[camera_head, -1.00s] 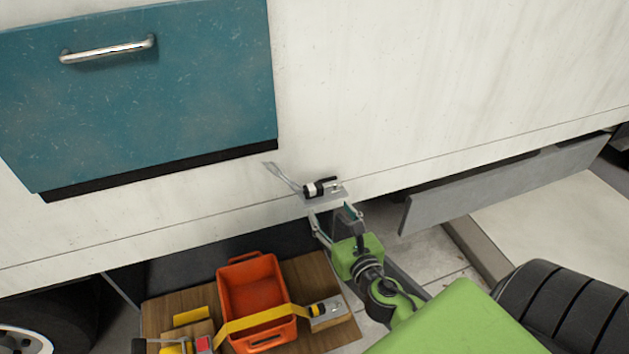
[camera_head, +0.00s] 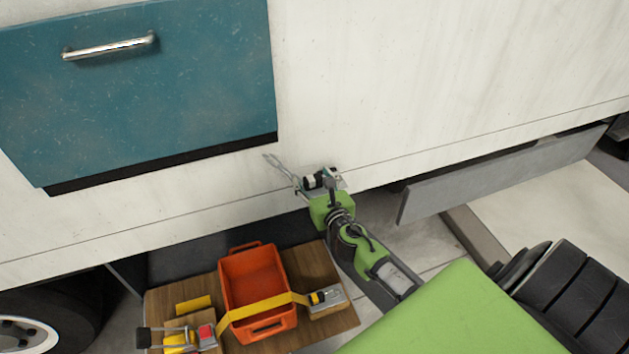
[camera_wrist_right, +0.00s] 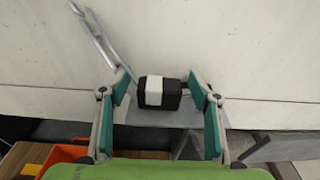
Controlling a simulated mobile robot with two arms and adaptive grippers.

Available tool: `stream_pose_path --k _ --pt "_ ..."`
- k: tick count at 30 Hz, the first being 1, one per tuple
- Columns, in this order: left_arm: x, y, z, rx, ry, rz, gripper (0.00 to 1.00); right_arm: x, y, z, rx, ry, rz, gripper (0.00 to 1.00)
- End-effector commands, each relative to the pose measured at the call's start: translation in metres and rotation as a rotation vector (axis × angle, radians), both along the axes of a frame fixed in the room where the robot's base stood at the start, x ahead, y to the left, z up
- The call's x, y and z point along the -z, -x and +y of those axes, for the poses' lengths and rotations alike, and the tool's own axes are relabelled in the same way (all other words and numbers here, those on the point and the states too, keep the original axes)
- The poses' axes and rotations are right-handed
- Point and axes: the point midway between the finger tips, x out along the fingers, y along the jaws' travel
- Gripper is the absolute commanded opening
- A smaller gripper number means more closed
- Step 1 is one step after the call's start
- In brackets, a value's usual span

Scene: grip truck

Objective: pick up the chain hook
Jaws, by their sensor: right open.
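A grey, chain-like metal piece (camera_head: 279,168), which looks like the chain hook, slants against the white truck side at a small ledge. It also shows at the upper left in the right wrist view (camera_wrist_right: 97,37). A black block with a white band (camera_wrist_right: 160,92) sits beside its lower end on the ledge. My right gripper (camera_wrist_right: 161,88) is open, with its fingers on either side of the black-and-white block. In the head view my right gripper (camera_head: 320,184) partly covers the block and ledge. My left gripper is not in view.
An orange bin (camera_head: 254,285) stands on a wooden board (camera_head: 165,300) below, with a yellow strap (camera_head: 262,310) across it and several small items nearby. A teal cabinet door (camera_head: 140,90) is at upper left. A grey panel (camera_head: 500,178) hangs under the truck at right.

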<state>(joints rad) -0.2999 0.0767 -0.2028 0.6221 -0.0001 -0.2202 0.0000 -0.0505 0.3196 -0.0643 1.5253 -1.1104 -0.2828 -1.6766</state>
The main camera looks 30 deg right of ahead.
Motion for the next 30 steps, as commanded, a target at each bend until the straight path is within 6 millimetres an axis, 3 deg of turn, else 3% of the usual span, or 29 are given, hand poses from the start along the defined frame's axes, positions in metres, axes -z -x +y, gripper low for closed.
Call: stream_pose_path --k 5,11,23,30 --pt "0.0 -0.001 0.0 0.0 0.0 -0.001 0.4 0.001 0.0 0.0 0.0 0.0 0.001 0.57" --pt "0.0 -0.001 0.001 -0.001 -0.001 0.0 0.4 0.001 0.0 0.0 0.0 0.0 0.001 0.13" --pt "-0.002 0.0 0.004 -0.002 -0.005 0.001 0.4 -0.005 0.0 0.0 0.0 0.002 -0.001 0.13" --pt "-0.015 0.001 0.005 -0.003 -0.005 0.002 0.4 -0.038 0.0 0.0 -0.005 0.005 -0.002 0.13"
